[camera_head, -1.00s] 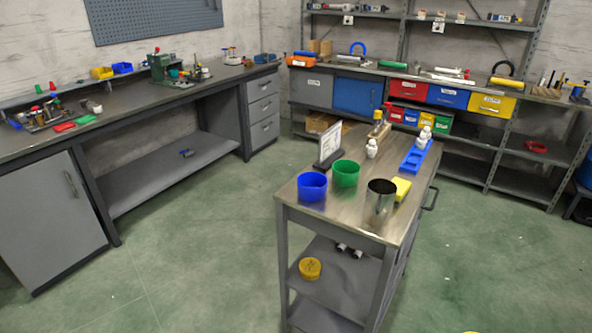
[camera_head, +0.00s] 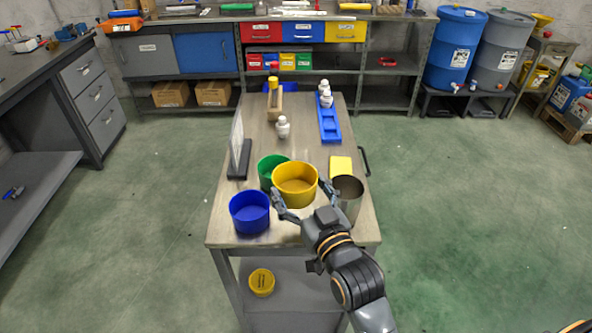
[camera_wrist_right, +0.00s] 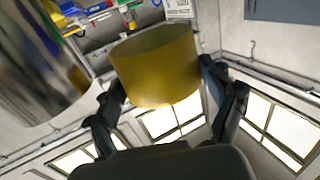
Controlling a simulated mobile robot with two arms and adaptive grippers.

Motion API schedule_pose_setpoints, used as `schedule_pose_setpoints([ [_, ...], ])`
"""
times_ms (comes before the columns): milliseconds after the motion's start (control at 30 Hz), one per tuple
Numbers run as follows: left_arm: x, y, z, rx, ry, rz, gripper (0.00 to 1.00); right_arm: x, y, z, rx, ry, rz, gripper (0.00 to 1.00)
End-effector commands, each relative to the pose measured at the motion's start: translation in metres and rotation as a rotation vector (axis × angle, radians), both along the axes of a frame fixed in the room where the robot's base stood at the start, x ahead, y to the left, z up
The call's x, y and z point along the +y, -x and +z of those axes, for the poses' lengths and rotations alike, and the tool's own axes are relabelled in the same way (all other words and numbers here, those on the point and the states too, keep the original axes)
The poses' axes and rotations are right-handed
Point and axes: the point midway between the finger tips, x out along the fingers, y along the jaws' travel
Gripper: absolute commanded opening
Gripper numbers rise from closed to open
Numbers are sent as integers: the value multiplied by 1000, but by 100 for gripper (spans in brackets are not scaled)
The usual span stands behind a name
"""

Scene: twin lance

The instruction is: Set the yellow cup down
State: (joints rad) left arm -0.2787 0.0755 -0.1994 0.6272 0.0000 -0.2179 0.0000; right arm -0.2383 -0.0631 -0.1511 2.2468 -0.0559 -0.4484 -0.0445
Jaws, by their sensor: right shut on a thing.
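The yellow cup (camera_head: 296,188) is upright in my right gripper (camera_head: 302,203), whose fingers are shut on its two sides. In the right wrist view the yellow cup (camera_wrist_right: 157,70) sits between the fingers (camera_wrist_right: 165,85). In the head view it overlaps the green cup (camera_head: 268,166) behind it and lies between the blue cup (camera_head: 249,216) and the metal cup (camera_head: 348,190). I cannot tell its exact height over the cart top (camera_head: 277,238). My left gripper is not in view.
A yellow sponge (camera_head: 341,166), a dark stand with a sign (camera_head: 238,160), a white bottle (camera_head: 283,128) and a blue tray (camera_head: 329,122) are on the cart. A yellow lid (camera_head: 261,282) is on the lower shelf. The cart's front strip is bare.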

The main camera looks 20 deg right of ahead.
Motion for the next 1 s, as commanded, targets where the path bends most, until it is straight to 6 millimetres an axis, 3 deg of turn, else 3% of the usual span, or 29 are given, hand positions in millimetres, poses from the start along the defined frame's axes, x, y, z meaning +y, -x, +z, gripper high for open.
schedule_pose_setpoints([
  [133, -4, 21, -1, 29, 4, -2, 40, 2, -5, -7, 5, 2, 5, 51],
  [300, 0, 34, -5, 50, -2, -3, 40, 2, -5, -40, 6, 2, 4, 51],
  [733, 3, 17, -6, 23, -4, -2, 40, 1, -4, -92, 4, 1, 3, 51],
  [1000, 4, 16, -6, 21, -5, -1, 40, 1, -4, -97, 0, 1, 3, 51],
])
